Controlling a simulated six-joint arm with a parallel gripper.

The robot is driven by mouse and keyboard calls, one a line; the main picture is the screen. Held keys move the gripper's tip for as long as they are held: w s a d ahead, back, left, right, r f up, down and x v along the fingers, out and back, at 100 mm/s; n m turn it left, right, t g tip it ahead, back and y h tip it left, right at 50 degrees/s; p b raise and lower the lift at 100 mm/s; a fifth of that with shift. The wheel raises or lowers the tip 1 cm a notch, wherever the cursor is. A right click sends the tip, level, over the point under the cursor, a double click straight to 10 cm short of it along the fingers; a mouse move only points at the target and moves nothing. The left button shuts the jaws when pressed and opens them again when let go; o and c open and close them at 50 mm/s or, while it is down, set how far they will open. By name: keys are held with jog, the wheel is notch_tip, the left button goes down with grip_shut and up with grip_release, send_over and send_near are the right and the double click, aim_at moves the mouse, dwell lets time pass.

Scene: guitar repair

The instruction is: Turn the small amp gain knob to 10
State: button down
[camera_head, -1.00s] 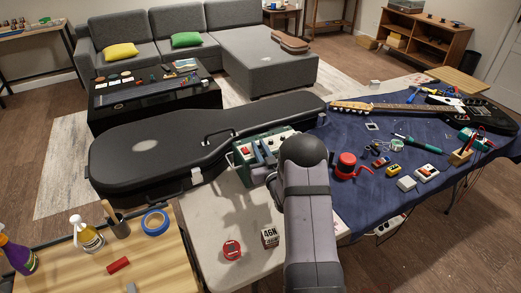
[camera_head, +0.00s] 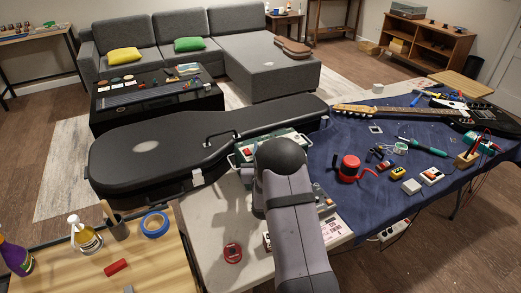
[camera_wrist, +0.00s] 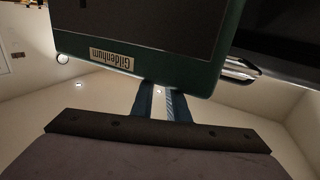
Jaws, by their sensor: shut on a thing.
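In the wrist view the amp (camera_wrist: 140,62) fills the upper middle, with a dark front and a "Gildenhum" label. My gripper (camera_wrist: 161,100) shows there as two narrow dark fingers, close together, reaching to the amp's edge and shut on a knob. The knob between the fingers is hidden by the amp's edge. I cannot tell which knob it is or its setting. The head view hides the fingertips.
The black guitar case (camera_head: 150,150) lies behind and left of the amp. A red round-topped thing (camera_head: 350,167) stands on the blue cloth at right. A red round thing (camera_head: 232,252) lies in front on the pale table, which has free room at left.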

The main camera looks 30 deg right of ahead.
jog(key=c, duration=1.8)
grip_release()
jog(key=shift+r, duration=0.1)
jog(key=shift+o, duration=0.2)
jog(key=shift+n+t+y+p, duration=0.3)
jog(key=shift+n+y+p, duration=0.1)
jog(key=shift+y, duration=0.2)
